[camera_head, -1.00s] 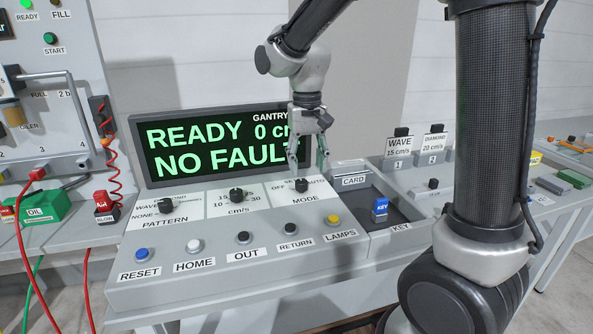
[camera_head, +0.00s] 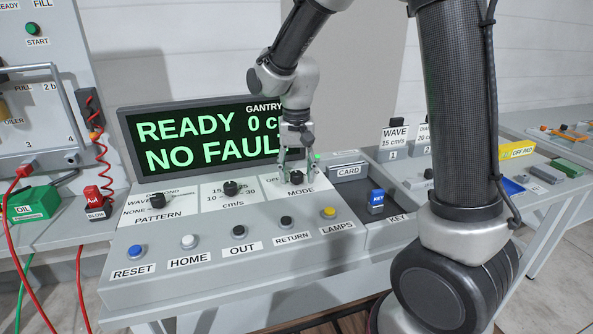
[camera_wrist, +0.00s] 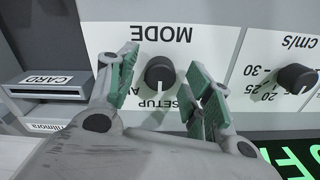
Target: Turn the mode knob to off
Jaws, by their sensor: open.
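The mode knob (camera_head: 296,177) is a black round knob on the sloped panel, above the MODE label. In the wrist view the knob (camera_wrist: 160,72) has a white pointer line facing the SETUP lettering, and the picture is upside down. My gripper (camera_head: 296,166) points down at the knob from above. In the wrist view my gripper (camera_wrist: 160,75) is open, with one green-padded finger on each side of the knob and gaps between. The OFF label shows only partly in the head view.
The speed knob (camera_head: 231,188) and pattern knob (camera_head: 157,201) sit to the left. A row of buttons, including the yellow LAMPS button (camera_head: 329,212), lies in front. The display (camera_head: 200,140) stands behind. A blue key (camera_head: 376,198) and card slot (camera_head: 349,171) are to the right.

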